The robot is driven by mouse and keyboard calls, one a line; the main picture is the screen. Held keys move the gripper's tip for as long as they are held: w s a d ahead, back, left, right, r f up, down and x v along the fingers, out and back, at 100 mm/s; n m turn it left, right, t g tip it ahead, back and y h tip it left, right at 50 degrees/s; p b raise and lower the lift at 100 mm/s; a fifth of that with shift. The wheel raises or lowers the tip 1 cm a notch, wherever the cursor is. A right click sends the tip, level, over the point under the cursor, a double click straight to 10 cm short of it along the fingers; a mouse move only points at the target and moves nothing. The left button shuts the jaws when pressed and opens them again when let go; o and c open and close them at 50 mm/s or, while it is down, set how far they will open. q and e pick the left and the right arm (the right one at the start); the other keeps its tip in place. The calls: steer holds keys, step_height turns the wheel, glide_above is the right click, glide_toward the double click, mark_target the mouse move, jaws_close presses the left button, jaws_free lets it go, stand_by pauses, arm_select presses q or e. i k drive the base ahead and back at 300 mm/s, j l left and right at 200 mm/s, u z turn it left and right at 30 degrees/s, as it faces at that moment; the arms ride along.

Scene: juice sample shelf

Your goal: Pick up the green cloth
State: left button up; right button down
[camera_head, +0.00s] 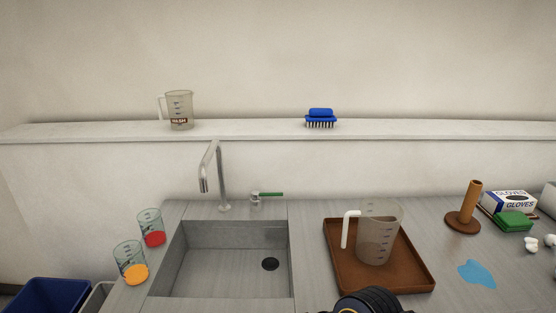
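The green cloth (513,221) lies folded on the counter at the far right, in front of a white and blue gloves box (509,201). It looks like a small flat stack. Neither gripper shows in the head view. A black rounded part, probably of my own arm, shows at the bottom edge right of centre, and nothing is seen held there.
A brown tray (334,232) bears a measuring jug (377,240). Near the cloth are a brown upright holder (468,210), a blue puddle (478,273) and white crumpled pieces (531,244). The sink (205,270) and two juice beakers (134,271) are left.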

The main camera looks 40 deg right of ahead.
mark_target(513, 221)
steer(key=z, duration=2.85)
steer(key=i+l, duration=0.15)
steer(key=l, duration=0.2)
steer(key=i+l+u, duration=0.1)
steer(key=i+l, duration=0.25)
steer(key=l, duration=0.35)
steer(key=i+l+u, duration=0.1)
steer(key=l, duration=0.2)
steer(key=i+l, duration=0.2)
steer(key=l, duration=0.2)
steer(key=i+l+u, duration=0.15)
steer(key=l, duration=0.2)
steer(key=i+l, duration=0.15)
steer(key=l, duration=0.2)
